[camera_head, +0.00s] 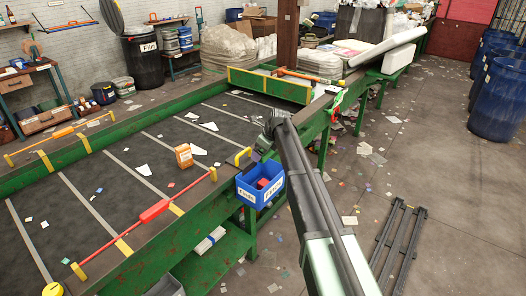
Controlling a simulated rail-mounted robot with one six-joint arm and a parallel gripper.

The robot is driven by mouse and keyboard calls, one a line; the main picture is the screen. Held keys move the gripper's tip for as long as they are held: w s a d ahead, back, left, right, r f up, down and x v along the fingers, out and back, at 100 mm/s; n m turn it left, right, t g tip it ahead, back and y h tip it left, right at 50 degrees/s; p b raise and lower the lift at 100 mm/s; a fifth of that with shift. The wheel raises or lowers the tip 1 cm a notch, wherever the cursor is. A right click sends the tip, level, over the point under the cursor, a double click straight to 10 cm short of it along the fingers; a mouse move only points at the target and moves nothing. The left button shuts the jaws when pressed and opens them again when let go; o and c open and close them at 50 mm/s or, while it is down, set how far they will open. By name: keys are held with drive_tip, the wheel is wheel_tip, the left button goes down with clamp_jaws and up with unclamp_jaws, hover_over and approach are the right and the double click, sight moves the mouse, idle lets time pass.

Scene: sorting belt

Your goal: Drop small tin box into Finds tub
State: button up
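The blue tub (248,195) with white labels hangs at the near edge of the belt; its lettering is too small to read surely. A small red object (263,183) shows inside it; I cannot tell whether it is the tin box. A small orange-brown box (184,156) with a pale label stands upright on the belt, left of the tub.
The dark belt (120,165) carries scattered paper scraps. A red pull cord with a red handle (154,211) runs along its near edge. A yellow-green barrier (268,86) crosses the far end.

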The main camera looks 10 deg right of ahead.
drive_tip(key=o, duration=0.6)
drive_tip(key=p+v, duration=1)
drive_tip(key=shift+s+d+r, duration=0.15)
drive_tip(key=shift+r, duration=0.15)
